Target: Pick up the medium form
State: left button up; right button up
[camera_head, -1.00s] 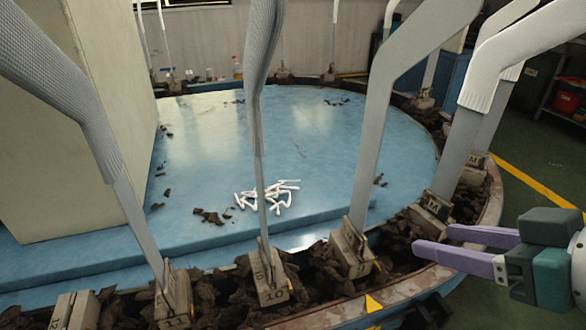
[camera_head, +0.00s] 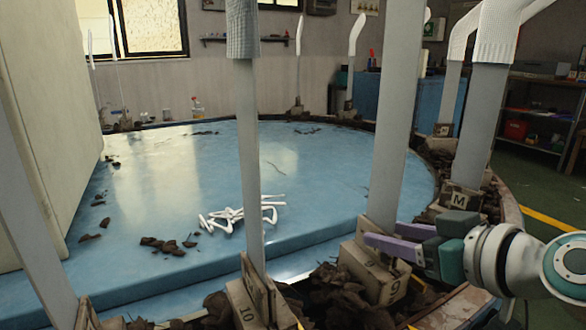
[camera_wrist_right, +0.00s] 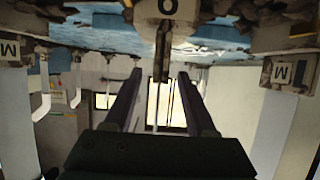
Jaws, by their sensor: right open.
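My right gripper (camera_head: 382,233), with purple fingers, is open low at the grey form (camera_head: 398,110) in the block marked 9 (camera_head: 375,275). One finger crosses in front of the form's foot. In the right wrist view a thin dark upright (camera_wrist_right: 162,50) stands between the open fingers (camera_wrist_right: 160,78), under a block with a round mark (camera_wrist_right: 167,9). I cannot tell whether the fingers touch it. My left gripper is out of view.
Dark rubble fills the rim around the blue round table (camera_head: 330,170). White pieces (camera_head: 240,212) lie on it.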

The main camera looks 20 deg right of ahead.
aim_at(367, 249)
jog(key=b+x, duration=0.2)
jog(key=x, duration=0.3)
jog(key=shift+w+f+b, duration=0.2)
jog(key=shift+f+b, duration=0.05)
jog(key=shift+b, duration=0.05)
jog(key=shift+s, duration=0.1)
jog(key=shift+c, duration=0.4)
grip_shut()
